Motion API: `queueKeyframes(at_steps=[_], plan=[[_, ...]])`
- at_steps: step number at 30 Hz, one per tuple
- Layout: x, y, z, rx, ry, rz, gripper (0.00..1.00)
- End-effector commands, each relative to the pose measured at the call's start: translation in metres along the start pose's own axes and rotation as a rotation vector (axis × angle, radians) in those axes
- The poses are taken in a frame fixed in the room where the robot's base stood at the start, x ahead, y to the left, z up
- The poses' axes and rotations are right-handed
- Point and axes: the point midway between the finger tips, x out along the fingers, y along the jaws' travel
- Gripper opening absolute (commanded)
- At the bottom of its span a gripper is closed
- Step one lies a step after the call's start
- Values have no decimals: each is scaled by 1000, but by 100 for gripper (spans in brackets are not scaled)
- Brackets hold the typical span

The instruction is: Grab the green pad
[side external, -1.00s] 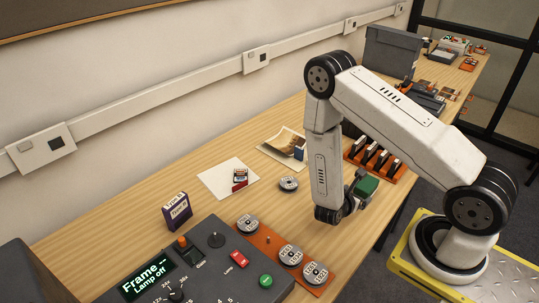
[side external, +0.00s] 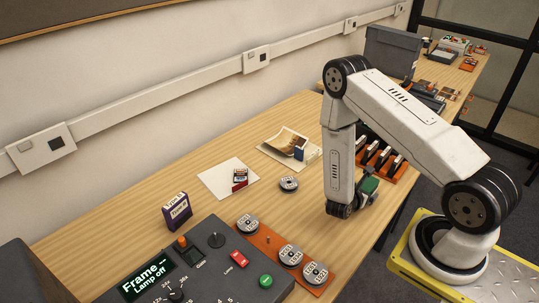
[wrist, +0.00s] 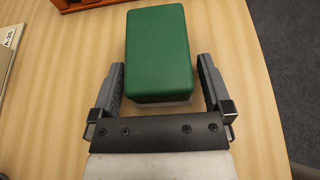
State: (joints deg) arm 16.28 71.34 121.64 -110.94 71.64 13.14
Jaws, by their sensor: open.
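The green pad (wrist: 159,50) is a block with a green top and a pale lower part. In the wrist view it lies on the wooden table just ahead of my gripper (wrist: 160,75), its near end between the two fingers. The fingers are open, with a gap on each side of the pad. In the side view the green pad (side external: 370,185) shows beside the end of my arm, near the table's front edge, partly hidden by my gripper (side external: 362,190).
An orange rack (side external: 390,163) with several dark upright items stands just beyond the pad. A loose grey reel (side external: 289,184) and a white sheet (side external: 222,179) lie to the left. A control panel (side external: 215,270) fills the near left. The table's edge is close on the right.

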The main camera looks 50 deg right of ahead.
Motion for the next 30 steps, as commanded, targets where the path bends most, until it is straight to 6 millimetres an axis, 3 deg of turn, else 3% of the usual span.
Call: queueKeyframes(at_steps=[17,20,25,30], plan=[[3,0,0,-1,0,1,100],[3,0,0,-1,0,1,75],[3,0,0,-1,0,1,22],[3,0,0,-1,-1,1,22]])
